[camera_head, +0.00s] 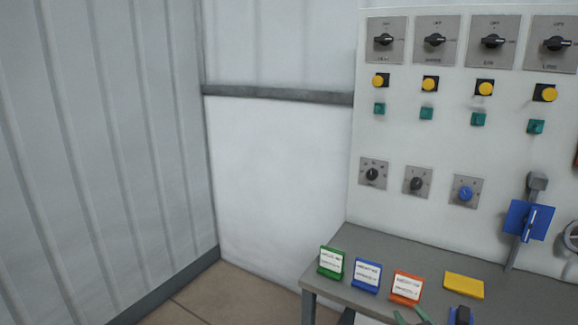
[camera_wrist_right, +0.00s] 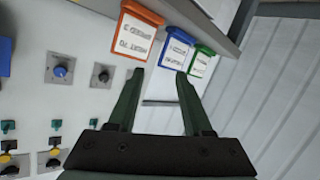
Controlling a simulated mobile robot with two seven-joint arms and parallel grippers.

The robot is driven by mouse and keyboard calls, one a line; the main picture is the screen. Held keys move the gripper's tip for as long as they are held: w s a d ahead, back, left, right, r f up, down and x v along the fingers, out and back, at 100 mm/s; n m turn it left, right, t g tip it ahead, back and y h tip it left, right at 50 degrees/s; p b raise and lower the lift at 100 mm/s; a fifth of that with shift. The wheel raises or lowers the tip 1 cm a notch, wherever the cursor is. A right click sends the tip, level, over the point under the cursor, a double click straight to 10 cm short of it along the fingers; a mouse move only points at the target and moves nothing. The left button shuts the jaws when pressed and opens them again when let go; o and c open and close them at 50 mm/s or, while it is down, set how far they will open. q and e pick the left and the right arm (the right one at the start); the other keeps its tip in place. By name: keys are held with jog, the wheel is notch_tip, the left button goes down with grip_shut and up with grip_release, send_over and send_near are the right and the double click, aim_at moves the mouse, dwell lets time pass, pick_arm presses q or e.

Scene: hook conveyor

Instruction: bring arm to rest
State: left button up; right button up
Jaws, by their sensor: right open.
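My right gripper (camera_head: 412,315) shows only by its dark green fingertips at the bottom edge of the head view, in front of the grey table (camera_head: 388,250). In the right wrist view the gripper (camera_wrist_right: 160,72) has its two fingers well apart with nothing between them. Beyond the fingers, that view shows the orange sign (camera_wrist_right: 134,37), the blue sign (camera_wrist_right: 177,48) and the green sign (camera_wrist_right: 201,62), upside down. My left gripper is in neither view.
Green (camera_head: 331,262), blue (camera_head: 366,275) and orange (camera_head: 406,287) signs and a yellow block (camera_head: 463,285) stand on the table. Behind is a white panel (camera_head: 400,140) with knobs, buttons and a blue lever handle (camera_head: 528,219). Floor at the left (camera_head: 222,293) is clear.

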jog(key=s+a+f+g, duration=0.1)
jog(key=s+a+f, duration=0.3)
jog(key=s, duration=0.6)
jog(key=s+a+f+g+y, duration=0.1)
jog(key=s+a+f+g, duration=0.1)
jog(key=s+a+f, duration=0.2)
jog(key=s+a+f+m+g+y, duration=0.1)
jog(key=s+a+f, duration=0.3)
jog(key=s+f, duration=0.5)
jog(key=s+g, duration=0.1)
jog(key=s, duration=0.8)
